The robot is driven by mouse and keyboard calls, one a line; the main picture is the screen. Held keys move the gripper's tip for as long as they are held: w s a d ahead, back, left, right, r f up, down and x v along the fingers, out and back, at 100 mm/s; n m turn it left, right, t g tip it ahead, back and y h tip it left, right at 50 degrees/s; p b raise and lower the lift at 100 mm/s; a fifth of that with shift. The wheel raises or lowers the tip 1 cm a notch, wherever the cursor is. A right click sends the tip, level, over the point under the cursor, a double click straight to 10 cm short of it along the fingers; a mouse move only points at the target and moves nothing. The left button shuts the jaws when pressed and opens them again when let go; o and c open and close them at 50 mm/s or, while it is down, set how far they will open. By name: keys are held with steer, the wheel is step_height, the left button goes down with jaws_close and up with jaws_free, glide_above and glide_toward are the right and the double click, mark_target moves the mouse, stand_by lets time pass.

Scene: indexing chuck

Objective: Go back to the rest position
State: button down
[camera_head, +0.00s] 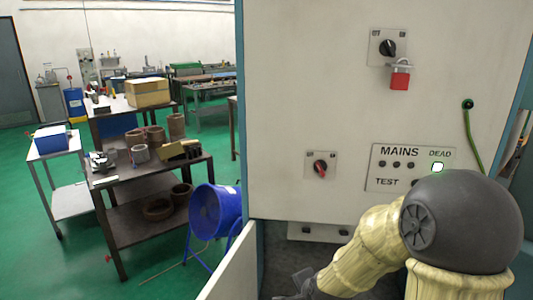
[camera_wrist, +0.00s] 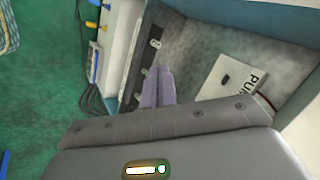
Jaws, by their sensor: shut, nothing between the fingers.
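My gripper's fingers (camera_wrist: 158,88) show in the wrist view, closed together with nothing between them. They point into an open lower cabinet compartment, over a dark strip (camera_wrist: 143,60) that carries a pale mark. I cannot tell whether they touch anything. In the head view my arm reaches down at the lower right in front of the cabinet (camera_head: 300,110). Only a dark part of its far end shows at the bottom edge there, and the fingers cannot be made out.
An open cabinet door (camera_head: 232,268) stands left of my arm. The cabinet front has a red padlock (camera_head: 400,77), a red-pointer switch (camera_head: 320,167) and a lit DEAD lamp (camera_head: 437,168).

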steer(key=s+d+r+n+g+p, duration=0.1)
steer(key=s+d+r+n+g, duration=0.1)
steer(key=s+n, duration=0.4)
steer(key=s+d+r+n+g+h+p, duration=0.1)
steer(key=s+d+r+n+g, duration=0.1)
steer(key=s+n, duration=0.4)
steer(key=shift+s+d+r+h, duration=0.3)
steer(key=shift+s+d+r, duration=0.15)
steer(key=shift+d+r, duration=0.5)
steer(key=shift+w+f, duration=0.1)
steer(key=shift+w, duration=0.05)
